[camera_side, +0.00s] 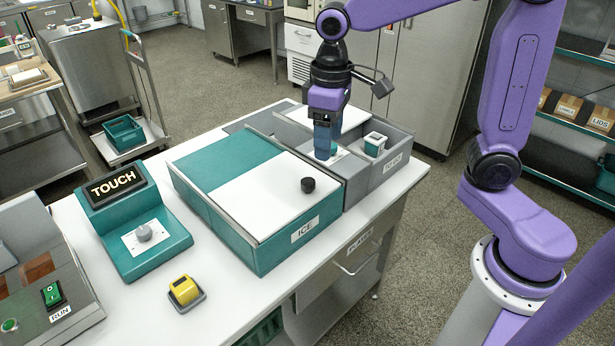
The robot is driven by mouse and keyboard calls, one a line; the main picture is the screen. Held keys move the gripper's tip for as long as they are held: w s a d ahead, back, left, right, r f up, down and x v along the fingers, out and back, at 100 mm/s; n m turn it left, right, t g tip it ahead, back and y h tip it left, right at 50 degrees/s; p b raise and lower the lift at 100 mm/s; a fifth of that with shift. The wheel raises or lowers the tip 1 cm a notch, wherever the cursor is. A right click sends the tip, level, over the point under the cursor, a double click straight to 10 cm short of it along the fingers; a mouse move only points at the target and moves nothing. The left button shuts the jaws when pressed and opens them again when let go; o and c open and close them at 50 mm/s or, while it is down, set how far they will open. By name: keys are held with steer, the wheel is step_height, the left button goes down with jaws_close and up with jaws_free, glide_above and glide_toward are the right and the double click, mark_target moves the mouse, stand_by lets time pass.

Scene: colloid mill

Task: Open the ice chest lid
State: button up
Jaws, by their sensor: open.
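The ice chest (286,255) is a teal box labelled ICE on the white worktop. Its top has a teal panel (222,157) at the back left and a white lid panel (265,196) at the front right. The white panel lies flat, and I see no opening into the chest. A black round knob (308,184) stands on the white panel near its right edge. My gripper (325,156) points down over the grey bin behind and right of the chest, apart from the knob. Its fingers are open, though the gap between them is hard to see from here.
The grey bin (390,181) adjoins the chest and holds a small white-and-green box (375,144). A teal TOUCH console (135,221) with a dial stands left. A yellow block (184,290) and the RUN panel (63,290) are in front. The worktop between them is clear.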

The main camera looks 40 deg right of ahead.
mark_target(307, 181)
steer(key=w+d+r+m, duration=0.1)
steer(key=w+d+m, duration=0.15)
steer(key=w, duration=0.55)
steer(key=shift+m, duration=0.45)
step_height(307, 181, down, 17)
jaws_close()
